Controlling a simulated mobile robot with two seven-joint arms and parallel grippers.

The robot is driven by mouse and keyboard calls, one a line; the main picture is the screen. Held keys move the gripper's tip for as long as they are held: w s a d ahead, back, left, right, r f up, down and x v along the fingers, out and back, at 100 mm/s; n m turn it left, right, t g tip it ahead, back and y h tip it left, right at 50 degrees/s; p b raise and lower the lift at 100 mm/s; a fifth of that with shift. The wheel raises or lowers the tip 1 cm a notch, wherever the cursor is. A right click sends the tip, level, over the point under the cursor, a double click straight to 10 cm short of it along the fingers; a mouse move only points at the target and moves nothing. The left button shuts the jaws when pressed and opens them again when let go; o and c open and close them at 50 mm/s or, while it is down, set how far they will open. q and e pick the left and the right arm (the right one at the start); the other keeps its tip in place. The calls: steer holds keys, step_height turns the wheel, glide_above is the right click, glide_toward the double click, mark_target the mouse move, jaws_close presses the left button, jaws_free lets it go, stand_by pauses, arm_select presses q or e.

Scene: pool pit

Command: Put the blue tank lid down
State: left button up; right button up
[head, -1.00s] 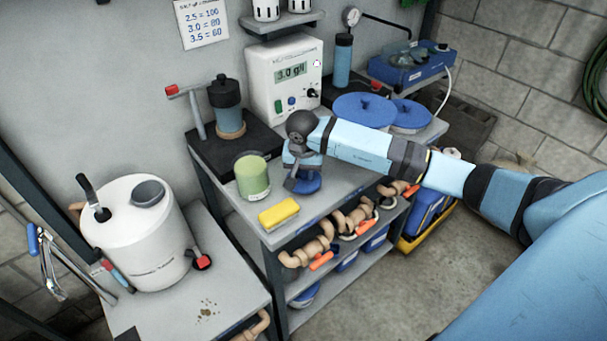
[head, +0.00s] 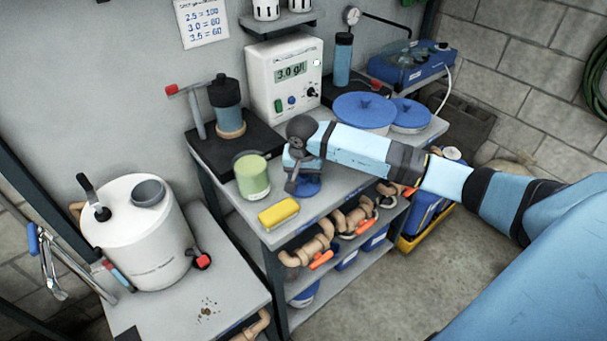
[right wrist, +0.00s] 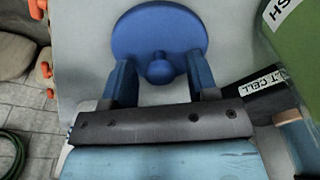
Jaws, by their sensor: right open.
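The small blue tank lid (head: 308,187) lies on the grey bench top, near its front edge, partly hidden behind my right gripper (head: 295,178). In the right wrist view the lid (right wrist: 160,25) is a round blue disc with a round knob. My right gripper (right wrist: 160,78) is open there, one blue finger on each side of the knob, with gaps between fingers and knob. The lid appears to rest flat on the bench. My left gripper is not in view.
A green container (head: 252,177) and a yellow sponge (head: 278,214) stand close left of the lid. Two larger blue lids (head: 364,110) lie behind my arm. A white meter (head: 285,80) stands at the back. Pipe fittings (head: 312,245) sit on the shelf below.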

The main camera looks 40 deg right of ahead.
mark_target(303, 188)
step_height(303, 188, up, 11)
steer(key=s+a, duration=0.1)
steer(key=s+a+f+y, duration=0.1)
steer(key=a, duration=0.2)
steer(key=s+a+f+m+y, duration=0.1)
steer(key=s+a+f+y, duration=0.1)
steer(key=a, duration=0.2)
steer(key=s+a+f+g+y, duration=0.1)
steer(key=a+y, duration=0.1)
steer(key=a, duration=0.1)
steer(key=shift+s+a+f+m+b, duration=0.25)
steer(key=shift+a+f+m+b, duration=0.05)
steer(key=shift+a+f+b, duration=0.1)
steer(key=s+a+r+m+y, duration=0.1)
steer(key=s+a+m+y, duration=0.35)
steer(key=a+y, duration=0.2)
steer(key=s+a+m+y, duration=0.3)
steer(key=a+m+y, duration=0.3)
steer(key=a, duration=0.2)
steer(key=s+d+f+n+t+h, duration=0.45)
steer(key=s+f+n+h, duration=0.25)
steer(key=f+n, duration=0.45)
steer(key=s+d+f+n+t+h, duration=0.4)
steer(key=s+f+n+t+h, duration=0.25)
steer(key=f+n, duration=0.45)
step_height(303, 188, up, 11)
steer(key=d+p, duration=0.1)
steer(key=p, duration=0.9)
steer(key=shift+s+n+p, duration=0.3)
steer(key=shift+n, duration=0.1)
